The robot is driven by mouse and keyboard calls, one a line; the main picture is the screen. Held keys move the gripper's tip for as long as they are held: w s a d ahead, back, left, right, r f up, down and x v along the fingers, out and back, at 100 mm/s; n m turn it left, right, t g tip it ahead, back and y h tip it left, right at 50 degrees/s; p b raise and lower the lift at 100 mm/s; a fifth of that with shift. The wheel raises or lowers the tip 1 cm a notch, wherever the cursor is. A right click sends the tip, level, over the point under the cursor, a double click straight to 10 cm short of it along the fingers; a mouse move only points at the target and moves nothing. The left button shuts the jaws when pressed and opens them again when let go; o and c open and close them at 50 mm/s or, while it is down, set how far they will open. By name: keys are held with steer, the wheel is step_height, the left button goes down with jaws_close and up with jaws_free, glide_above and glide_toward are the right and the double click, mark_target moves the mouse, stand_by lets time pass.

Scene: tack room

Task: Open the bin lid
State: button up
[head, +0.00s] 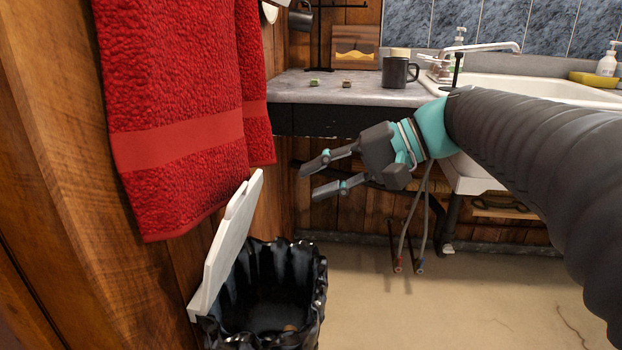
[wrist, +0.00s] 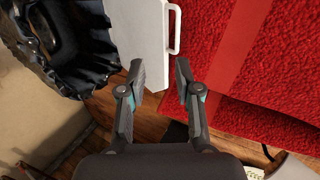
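The bin (head: 266,300) stands on the floor at the lower left of the head view, lined with a black bag. Its white lid (head: 228,245) stands upright at the bin's left side, by the wooden wall, leaving the top open. My gripper (head: 309,182) is above and to the right of the bin, fingers apart and empty, not touching the lid. In the wrist view the gripper (wrist: 162,78) is open, with the white lid (wrist: 138,40) and its handle (wrist: 175,30) beyond the fingers. The black liner (wrist: 65,45) shows at upper left there.
Red towels (head: 180,110) hang just above the lid; they fill the right of the wrist view (wrist: 265,80). A counter (head: 340,92) with a dark mug (head: 398,74) and a sink (head: 540,90) lie behind. The floor (head: 400,310) right of the bin is clear.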

steer(key=shift+a, duration=0.15)
steer(key=c, duration=0.6)
steer(key=a+r+n+g+h, duration=0.1)
steer(key=a+n, duration=0.1)
steer(key=n, duration=0.1)
steer(key=a+r+n+g+h, duration=0.1)
steer(key=a+n+h, duration=0.1)
steer(key=n, duration=0.2)
steer(key=a+r+n+g+h, duration=0.1)
steer(key=a+r+n+h, duration=0.1)
steer(key=a+n, duration=0.1)
steer(key=shift+n+p, duration=0.3)
steer(key=shift+n, duration=0.1)
jaws_close()
steer(key=a+r+n+t+h, duration=0.1)
steer(key=a+r+n+h, duration=0.35)
steer(key=n, duration=0.25)
steer(key=x, duration=0.6)
steer(key=b+x, duration=0.1)
steer(key=x, duration=0.3)
steer(key=shift+w+a+r, duration=0.15)
steer(key=shift+w+a, duration=0.2)
steer(key=shift+a, duration=0.05)
